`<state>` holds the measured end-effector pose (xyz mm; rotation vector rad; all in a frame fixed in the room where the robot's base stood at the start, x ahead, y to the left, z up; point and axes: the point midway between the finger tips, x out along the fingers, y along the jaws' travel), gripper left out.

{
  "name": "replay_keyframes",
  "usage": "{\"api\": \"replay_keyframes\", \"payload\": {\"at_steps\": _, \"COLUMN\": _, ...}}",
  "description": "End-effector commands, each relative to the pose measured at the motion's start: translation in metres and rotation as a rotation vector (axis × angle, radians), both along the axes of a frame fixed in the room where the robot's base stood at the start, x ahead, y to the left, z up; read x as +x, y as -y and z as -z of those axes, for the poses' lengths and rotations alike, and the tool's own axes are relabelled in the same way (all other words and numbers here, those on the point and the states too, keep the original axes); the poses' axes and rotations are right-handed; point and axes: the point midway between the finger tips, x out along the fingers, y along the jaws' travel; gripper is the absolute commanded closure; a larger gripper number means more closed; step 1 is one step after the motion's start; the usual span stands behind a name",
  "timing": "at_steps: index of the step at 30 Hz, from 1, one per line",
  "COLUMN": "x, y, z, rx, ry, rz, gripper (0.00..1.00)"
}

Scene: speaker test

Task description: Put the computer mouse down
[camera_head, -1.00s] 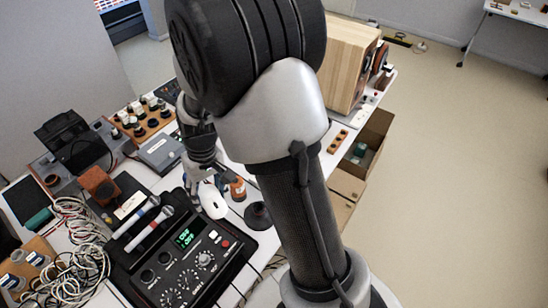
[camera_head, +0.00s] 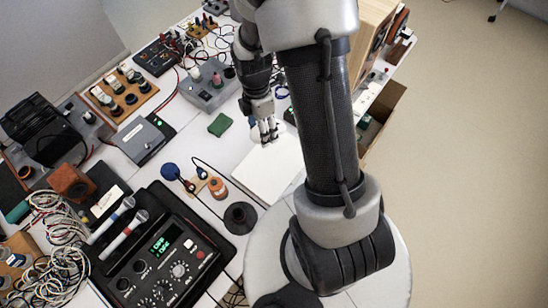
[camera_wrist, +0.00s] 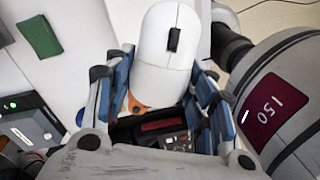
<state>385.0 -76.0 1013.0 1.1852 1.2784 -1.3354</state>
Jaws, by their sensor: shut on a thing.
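The white computer mouse (camera_wrist: 165,62) with a dark scroll wheel is between the blue-padded fingers of my gripper (camera_wrist: 160,85) in the wrist view. My gripper (camera_head: 268,132) is shut on it. In the head view, the gripper points down over the far part of a flat white pad (camera_head: 268,178) on the white table. Only a pale bit of the mouse shows behind the fingers there. I cannot tell whether the mouse touches the pad or the table.
A green block (camera_head: 220,125) lies left of the gripper. A black mixer (camera_head: 165,265), a dark round stand (camera_head: 240,217) and an orange-topped part (camera_head: 217,187) are in front. A grey box with knobs (camera_head: 207,85) stands behind. White table is bare around the green block.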

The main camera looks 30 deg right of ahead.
Motion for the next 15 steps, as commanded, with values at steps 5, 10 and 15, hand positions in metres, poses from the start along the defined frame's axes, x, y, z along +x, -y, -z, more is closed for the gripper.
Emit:
{"api": "replay_keyframes", "payload": {"at_steps": 5, "x": -0.011, "y": 0.012, "z": -0.001, "rx": 0.0, "ry": 0.0, "rz": -0.293, "gripper": 0.74}}
{"api": "replay_keyframes", "payload": {"at_steps": 10, "x": -0.014, "y": 0.015, "z": 0.012, "rx": 0.002, "ry": -0.002, "rz": -0.393, "gripper": 0.74}}
{"api": "replay_keyframes", "payload": {"at_steps": 15, "x": -0.015, "y": 0.015, "z": 0.056, "rx": 0.003, "ry": -0.004, "rz": -0.397, "gripper": 0.74}}
